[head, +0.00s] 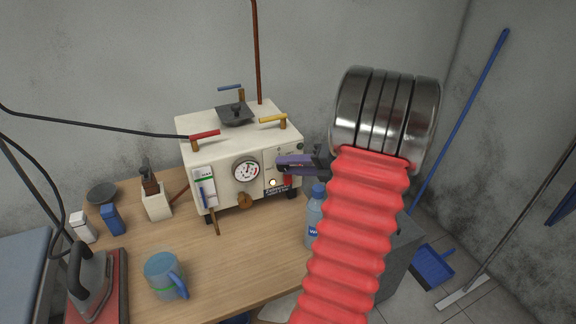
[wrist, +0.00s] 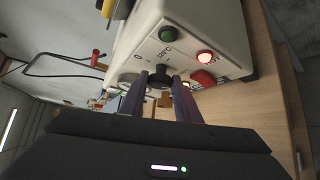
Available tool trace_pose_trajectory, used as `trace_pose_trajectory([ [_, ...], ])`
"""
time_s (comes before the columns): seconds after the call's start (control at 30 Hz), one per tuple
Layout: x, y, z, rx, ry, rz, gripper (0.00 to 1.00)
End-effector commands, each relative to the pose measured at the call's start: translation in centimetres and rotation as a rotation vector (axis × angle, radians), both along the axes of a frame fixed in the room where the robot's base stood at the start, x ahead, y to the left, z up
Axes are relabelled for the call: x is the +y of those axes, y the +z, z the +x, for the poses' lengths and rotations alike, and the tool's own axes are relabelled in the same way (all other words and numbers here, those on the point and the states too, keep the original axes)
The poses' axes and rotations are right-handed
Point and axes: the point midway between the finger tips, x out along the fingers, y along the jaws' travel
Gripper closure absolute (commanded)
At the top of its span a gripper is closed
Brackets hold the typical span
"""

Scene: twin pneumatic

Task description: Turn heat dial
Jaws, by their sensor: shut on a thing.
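The heat dial (wrist: 160,77) is a dark round knob on the front panel of the white steam machine (head: 222,143), near a 120°C marking. In the wrist view, the purple fingers of my gripper (wrist: 159,90) stand on either side of the dial and are shut on it. In the head view, my gripper (head: 298,162) reaches the right part of the machine's front, and its fingers hide the dial.
The machine stands on a wooden table (head: 240,270). A water bottle (head: 315,215) is just below my gripper. A pressure gauge (head: 246,171) is left of it.

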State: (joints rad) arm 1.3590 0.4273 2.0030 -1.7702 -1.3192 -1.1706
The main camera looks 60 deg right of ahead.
Motion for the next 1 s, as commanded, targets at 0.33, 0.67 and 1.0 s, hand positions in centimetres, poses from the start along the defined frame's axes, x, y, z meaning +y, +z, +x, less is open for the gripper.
trace_pose_trajectory([
  [0.33, -0.2, -0.9, -0.2, -0.165, -0.003, 0.288, 0.93],
  [0.67, -0.2, -1.4, -0.2, -0.292, -0.004, 0.503, 0.93],
  [1.0, -0.1, -1.5, -0.1, -0.344, -0.004, 0.592, 0.93],
])
